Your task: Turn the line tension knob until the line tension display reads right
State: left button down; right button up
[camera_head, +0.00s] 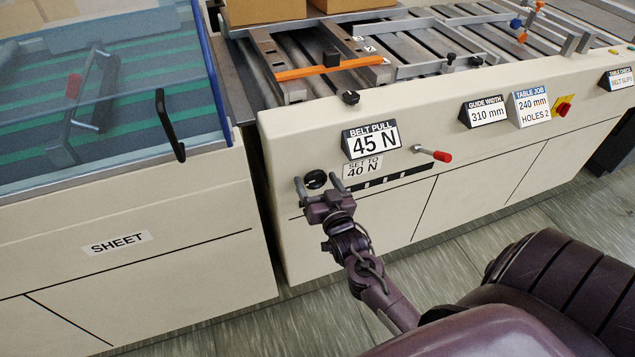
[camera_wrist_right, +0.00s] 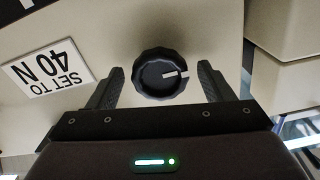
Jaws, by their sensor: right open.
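The black tension knob (camera_head: 316,179) sits on the cream machine front, below and left of the display. In the right wrist view the knob (camera_wrist_right: 158,74) shows a white pointer mark, between and just beyond my fingertips. The display (camera_head: 371,140) is labelled BELT PULL and reads 45 N. The label (camera_head: 362,166) below it says SET TO 40 N; it also shows upside down in the wrist view (camera_wrist_right: 46,74). My right gripper (camera_head: 318,185) is open in front of the knob, its fingers apart on either side. My left gripper is not in view.
A red-handled lever (camera_head: 441,156) sticks out right of the label. A smaller black knob (camera_head: 349,97) is above the display. Other signs, such as GUIDE WIDTH (camera_head: 486,112), are further right. A glass-covered SHEET unit (camera_head: 120,243) stands left across a narrow gap.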

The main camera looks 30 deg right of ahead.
jog(key=shift+w, duration=0.1)
jog(key=c, duration=1)
jog(key=shift+o, duration=0.2)
jog(key=shift+r, duration=0.1)
jog(key=shift+r+n+p, duration=0.15)
jog(key=shift+n+p, duration=0.95)
jog(key=shift+p, duration=0.05)
jog(key=shift+n, duration=0.5)
jog(key=shift+f+n+p, duration=0.25)
jog(key=shift+n+p, duration=0.05)
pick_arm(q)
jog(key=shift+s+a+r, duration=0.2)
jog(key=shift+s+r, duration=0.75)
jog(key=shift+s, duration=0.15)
